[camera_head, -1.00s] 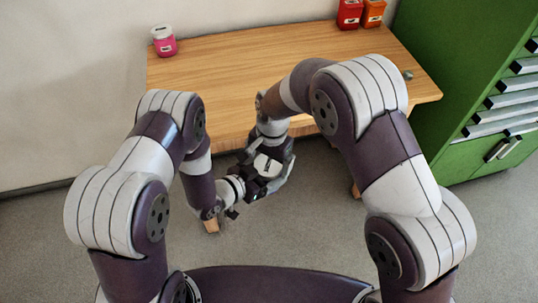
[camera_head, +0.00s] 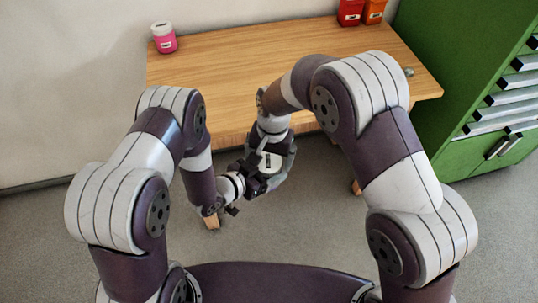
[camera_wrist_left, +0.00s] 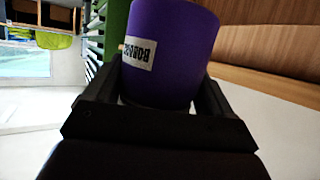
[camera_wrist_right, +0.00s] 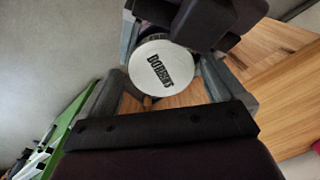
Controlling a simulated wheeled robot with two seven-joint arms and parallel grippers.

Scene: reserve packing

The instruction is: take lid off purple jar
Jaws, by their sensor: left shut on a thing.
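The purple jar (camera_wrist_left: 175,50) with a white label fills the middle of the left wrist view. My left gripper (camera_wrist_left: 160,88) is shut on it, one finger on each side. In the right wrist view the jar's round white lid (camera_wrist_right: 163,67), with dark lettering, faces the camera. My right gripper (camera_wrist_right: 172,75) has its fingers apart on either side of the lid; I cannot tell whether they touch it. In the head view both hands (camera_head: 262,175) meet in front of the table's near edge, and the jar is mostly hidden there.
A wooden table (camera_head: 250,70) lies behind the hands, largely bare. A pink jar with a white lid (camera_head: 164,42) stands at its far left. A red container (camera_head: 350,12) and an orange container (camera_head: 373,12) stand at the back right. A green cabinet (camera_head: 440,75) stands on the right.

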